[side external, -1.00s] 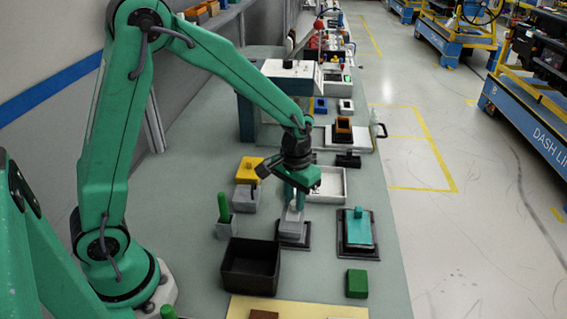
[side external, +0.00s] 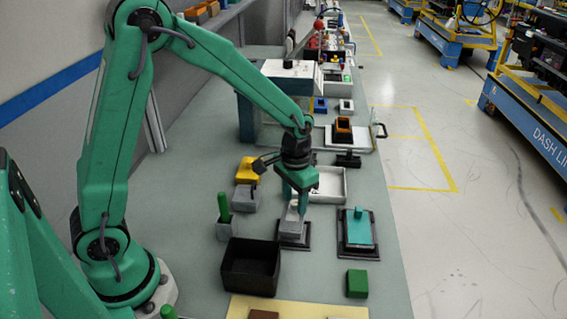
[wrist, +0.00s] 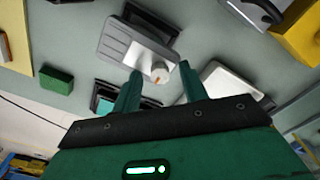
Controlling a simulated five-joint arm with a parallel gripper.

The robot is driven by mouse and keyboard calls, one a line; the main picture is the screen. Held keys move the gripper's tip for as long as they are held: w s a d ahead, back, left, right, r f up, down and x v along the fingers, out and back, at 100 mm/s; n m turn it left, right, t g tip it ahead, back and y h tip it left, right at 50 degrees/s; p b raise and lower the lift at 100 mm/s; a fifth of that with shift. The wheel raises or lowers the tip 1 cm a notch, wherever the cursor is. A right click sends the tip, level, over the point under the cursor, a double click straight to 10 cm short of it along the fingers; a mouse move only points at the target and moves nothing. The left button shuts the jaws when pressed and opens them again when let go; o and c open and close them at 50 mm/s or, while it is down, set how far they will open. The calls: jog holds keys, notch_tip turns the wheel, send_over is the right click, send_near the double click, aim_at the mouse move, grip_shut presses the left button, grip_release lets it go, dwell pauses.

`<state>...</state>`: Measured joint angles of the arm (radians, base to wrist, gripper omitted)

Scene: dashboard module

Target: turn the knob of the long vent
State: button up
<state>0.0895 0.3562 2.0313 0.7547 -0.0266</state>
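The long vent is a grey slatted block (wrist: 122,42) on a dark base in the wrist view. My gripper (wrist: 159,76) is open, with one green finger on each side of the knob and gaps visible in the picture. In the side view the vent (side external: 291,231) stands on its dark base right under my gripper (side external: 293,205), which hides much of the knob. Whether the fingers reach down to knob level is hard to tell.
A teal block on a dark base (side external: 357,230) stands to the right. A black bin (side external: 250,268) and a green block (side external: 357,283) are nearer the camera. A white tray (side external: 330,184) lies behind, with grey (side external: 245,198) and yellow (side external: 249,170) blocks to the left.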

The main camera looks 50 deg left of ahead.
aim_at(293, 203)
jog(key=shift+r, duration=0.1)
notch_tip(293, 203, up, 7)
jog(key=shift+r, duration=0.3)
dwell(0.5)
jog(key=s+a+r+t, duration=0.1)
jog(key=s+r+t, duration=0.1)
jog(key=s+r, duration=0.3)
jog(key=s+a+r+t, duration=0.2)
jog(key=s+r, duration=0.3)
jog(key=s, duration=0.7)
jog(key=shift+s+a+n+t, duration=0.2)
jog(key=shift+a+n+t, duration=0.15)
jog(key=shift+t, duration=0.45)
